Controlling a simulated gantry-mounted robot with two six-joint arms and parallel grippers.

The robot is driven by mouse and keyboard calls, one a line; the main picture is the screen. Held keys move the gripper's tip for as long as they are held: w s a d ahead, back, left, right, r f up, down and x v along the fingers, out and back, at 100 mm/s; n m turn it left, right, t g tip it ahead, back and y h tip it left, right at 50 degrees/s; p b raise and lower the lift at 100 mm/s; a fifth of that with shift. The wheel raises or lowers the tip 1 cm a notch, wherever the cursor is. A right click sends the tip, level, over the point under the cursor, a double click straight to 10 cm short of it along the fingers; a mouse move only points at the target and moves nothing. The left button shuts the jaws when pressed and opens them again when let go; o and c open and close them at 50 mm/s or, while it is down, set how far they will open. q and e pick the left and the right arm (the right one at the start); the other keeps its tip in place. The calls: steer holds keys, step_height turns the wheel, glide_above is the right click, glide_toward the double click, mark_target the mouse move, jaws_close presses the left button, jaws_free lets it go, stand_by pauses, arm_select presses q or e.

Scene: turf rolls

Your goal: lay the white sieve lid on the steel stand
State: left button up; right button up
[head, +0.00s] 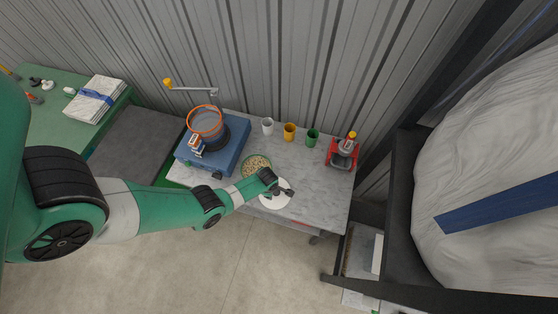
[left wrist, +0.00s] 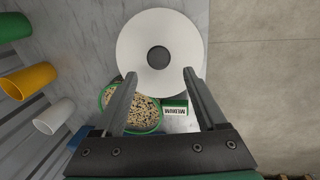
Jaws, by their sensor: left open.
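The white sieve lid (head: 268,202) lies on the grey table near its front edge. In the left wrist view the lid (left wrist: 180,30) is a flat white disc with a dark round knob (left wrist: 158,57) in its middle. My left gripper (head: 284,191) is over the lid, open and empty. In the left wrist view its two fingers (left wrist: 160,76) are spread, with tips over the near part of the disc, one on each side below the knob. I cannot make out for sure which thing is the steel stand. My right gripper is not in view.
A green-rimmed bowl of grain (head: 257,165) is beside the lid, with a MEDIUM label (left wrist: 174,110) close by. White (head: 267,126), yellow (head: 289,131) and green (head: 312,137) cups stand behind. A blue machine (head: 225,163) with an orange ring (head: 204,107) is left; a red device (head: 342,156) is right.

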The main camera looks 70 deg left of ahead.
mark_target(276, 192)
arm_select(q)
steer(key=f+b, duration=0.2)
steer(key=w+f+b, duration=0.1)
steer(key=f+b, duration=0.1)
steer(key=f, duration=0.1)
steer(key=shift+w+b, duration=0.1)
steer(key=shift+b, duration=0.3)
steer(key=shift+a+f, duration=0.15)
jaws_close()
